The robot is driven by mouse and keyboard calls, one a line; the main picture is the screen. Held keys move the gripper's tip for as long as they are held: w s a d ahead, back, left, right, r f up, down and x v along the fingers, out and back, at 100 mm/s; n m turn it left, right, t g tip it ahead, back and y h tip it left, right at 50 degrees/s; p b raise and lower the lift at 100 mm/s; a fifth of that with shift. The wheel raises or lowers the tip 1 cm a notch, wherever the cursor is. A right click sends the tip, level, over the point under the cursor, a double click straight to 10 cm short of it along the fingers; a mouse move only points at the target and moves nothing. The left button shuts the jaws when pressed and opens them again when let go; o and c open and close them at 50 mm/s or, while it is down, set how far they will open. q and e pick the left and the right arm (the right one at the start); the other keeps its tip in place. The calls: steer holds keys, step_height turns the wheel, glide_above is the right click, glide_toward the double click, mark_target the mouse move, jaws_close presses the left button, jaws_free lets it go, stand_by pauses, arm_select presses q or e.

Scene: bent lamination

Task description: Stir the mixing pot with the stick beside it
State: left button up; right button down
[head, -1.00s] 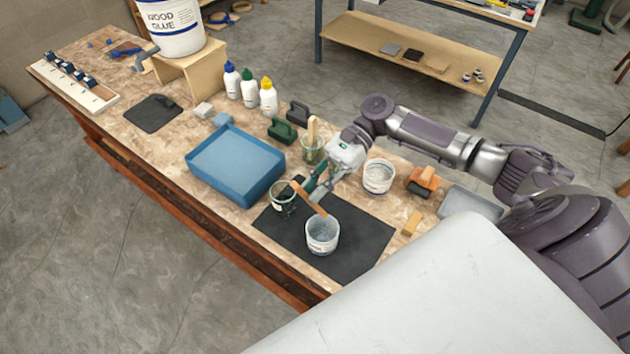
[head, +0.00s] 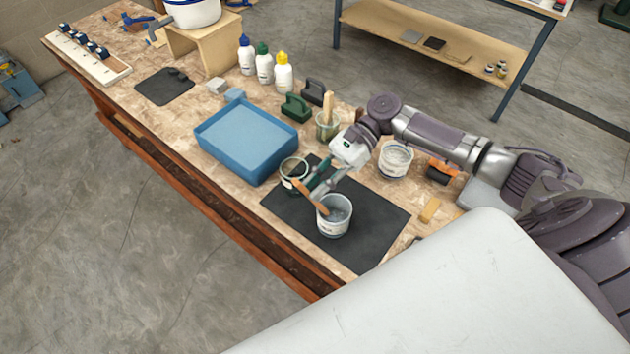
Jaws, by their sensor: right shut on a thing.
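The mixing pot (head: 333,225), a pale cup with a label and greyish contents, stands upright on the dark mat (head: 375,232). My right gripper (head: 317,193) is shut on the brown wooden stick (head: 308,190), just up and left of the pot. The stick is tilted, its upper end to the left, its lower end at the pot's opening and seemingly inside the rim. How deep it reaches I cannot tell. The fingers hide part of the stick. My left gripper is not in view.
A glass jar with dark contents (head: 293,181) stands close left of the stick. A blue tray (head: 247,143), a jar holding a stick (head: 327,130), a white tub (head: 396,163) and several bottles (head: 264,66) surround the mat. The mat's right part is clear.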

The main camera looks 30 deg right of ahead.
steer(key=shift+s+d+f+b, duration=0.1)
steer(key=shift+d+f+b, duration=0.4)
steer(key=shift+f, duration=0.55)
steer(key=shift+d+f+b, duration=0.4)
steer(key=shift+f+b, duration=0.15)
steer(key=shift+f, duration=0.55)
steer(key=shift+s+d+f+b, duration=0.1)
steer(key=shift+d+f+b, duration=0.4)
steer(key=shift+f, duration=0.55)
